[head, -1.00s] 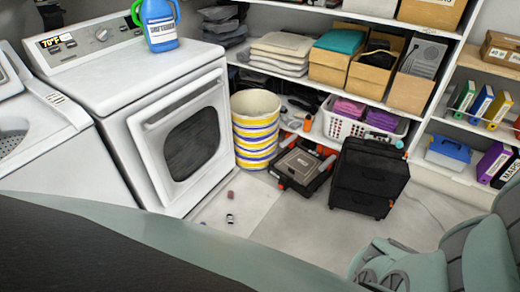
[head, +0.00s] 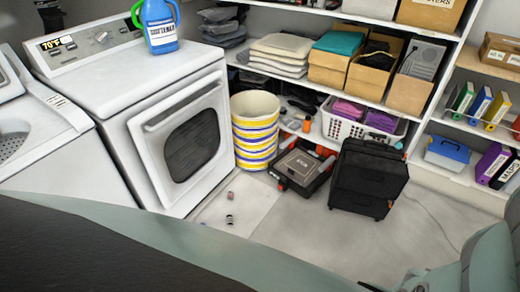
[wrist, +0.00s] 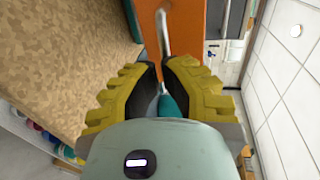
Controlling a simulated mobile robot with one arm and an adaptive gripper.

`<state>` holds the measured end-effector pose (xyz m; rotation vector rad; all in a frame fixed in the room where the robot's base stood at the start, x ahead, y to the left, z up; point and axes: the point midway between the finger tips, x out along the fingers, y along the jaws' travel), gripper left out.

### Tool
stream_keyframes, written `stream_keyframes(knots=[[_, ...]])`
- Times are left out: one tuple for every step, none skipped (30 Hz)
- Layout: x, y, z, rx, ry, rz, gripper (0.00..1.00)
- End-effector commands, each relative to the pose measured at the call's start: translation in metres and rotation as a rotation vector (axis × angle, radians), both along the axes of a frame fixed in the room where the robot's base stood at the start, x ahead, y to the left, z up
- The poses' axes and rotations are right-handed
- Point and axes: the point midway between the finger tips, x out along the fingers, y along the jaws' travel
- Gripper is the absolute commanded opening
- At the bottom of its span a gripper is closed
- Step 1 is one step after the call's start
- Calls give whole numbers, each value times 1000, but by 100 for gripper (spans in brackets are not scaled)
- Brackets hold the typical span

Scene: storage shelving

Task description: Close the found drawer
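A black cabinet-like unit (head: 368,180) stands on the floor right of centre in the head view. No pulled-out drawer can be made out on it. In the wrist view, my gripper (wrist: 158,72) has two yellow ribbed fingers with dark pads and a narrow gap between the tips. An orange panel (wrist: 188,28) lies beyond the fingers, with a thin metal bar (wrist: 162,35) in line with the gap. I cannot tell whether the bar is a drawer handle or touches the fingers. A teal piece (wrist: 170,106) shows between the fingers. My gripper is out of the head view.
A white front-loading machine (head: 175,125) stands left, with a striped basket (head: 256,130) beside it. A dark toolbox (head: 302,166) and small items lie on the floor. Shelves (head: 330,85) line the back. A mottled tan surface (wrist: 65,60) fills the wrist view's left.

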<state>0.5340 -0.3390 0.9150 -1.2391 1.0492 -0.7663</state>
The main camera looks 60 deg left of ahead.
Motion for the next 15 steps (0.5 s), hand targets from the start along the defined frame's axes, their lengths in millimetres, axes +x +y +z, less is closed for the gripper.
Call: stream_keyframes(knots=[[0, -1, 0, 0, 0, -1, 0], [1, -2, 0, -1, -1, -1, 0], [2, -5, 0, -1, -1, -1, 0], [3, -7, 0, -1, -2, -1, 0], [4, -10, 0, -1, -2, -1, 0], [7, -16, -1, -1, -3, -2, 0], [9, -20, -1, -2, -4, -1, 0], [12, -25, -1, -2, -4, 1, 0], [14, -31, -1, -1, -4, 0, 0], [15, -35, -1, 0, -5, 0, 0], [18, -40, -1, -2, -4, 1, 0], [21, -45, -1, -2, -4, 3, 0], [22, -49, -1, -1, -3, 3, 0], [24, -53, -2, -1, -4, 2, 0], [26, -59, -1, -1, -4, 2, 0]])
